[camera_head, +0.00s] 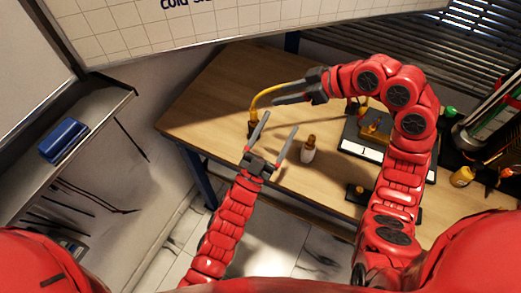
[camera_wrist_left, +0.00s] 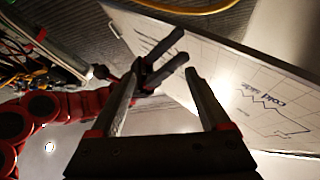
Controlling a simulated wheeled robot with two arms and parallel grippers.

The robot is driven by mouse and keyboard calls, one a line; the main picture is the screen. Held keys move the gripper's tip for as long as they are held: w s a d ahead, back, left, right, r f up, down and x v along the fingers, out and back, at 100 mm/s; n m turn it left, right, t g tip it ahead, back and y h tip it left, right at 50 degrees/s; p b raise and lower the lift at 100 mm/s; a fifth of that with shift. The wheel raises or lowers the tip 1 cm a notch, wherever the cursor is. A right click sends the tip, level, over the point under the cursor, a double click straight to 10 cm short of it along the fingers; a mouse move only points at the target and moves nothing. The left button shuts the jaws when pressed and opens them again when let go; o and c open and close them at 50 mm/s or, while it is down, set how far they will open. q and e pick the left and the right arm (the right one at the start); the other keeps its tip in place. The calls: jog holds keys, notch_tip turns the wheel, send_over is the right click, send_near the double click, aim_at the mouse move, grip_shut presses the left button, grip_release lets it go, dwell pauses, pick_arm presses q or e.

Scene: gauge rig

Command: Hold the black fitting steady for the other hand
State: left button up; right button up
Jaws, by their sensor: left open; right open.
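A yellow hose (camera_head: 270,92) arches above the wooden table, and its lower end meets a small dark fitting (camera_head: 252,129), which looks like the black fitting. My left gripper (camera_head: 280,122) is open and empty, with its fingers spread just right of the fitting. In the left wrist view its two fingers (camera_wrist_left: 162,92) are apart, and the fitting cannot be made out. My right gripper (camera_head: 279,99) is open beside the hose, above and beyond the left one. It also shows in the left wrist view (camera_wrist_left: 182,48), past my left fingers. I cannot tell whether it touches the hose.
A small white bottle with a brown cap (camera_head: 308,153) stands right of my left gripper. A dark case (camera_head: 352,135) with yellow parts lies behind my right arm. A yellow bottle (camera_head: 462,176) is at the right. The table's left part (camera_head: 205,105) is clear. A whiteboard (camera_head: 210,22) stands behind.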

pick_arm(q)
jog(key=w+d+f+g+y, duration=0.2)
jog(key=d, duration=0.2)
jog(key=n+g+y, duration=0.4)
jog(key=n+y, duration=0.7)
jog(key=y, duration=0.3)
send_near(253, 121)
jog(key=s+f, duration=0.2)
jog(key=s, duration=0.1)
jog(key=x, duration=1.7)
jog(key=shift+w+d+f, duration=0.15)
jog(key=shift+d, duration=0.25)
grip_shut()
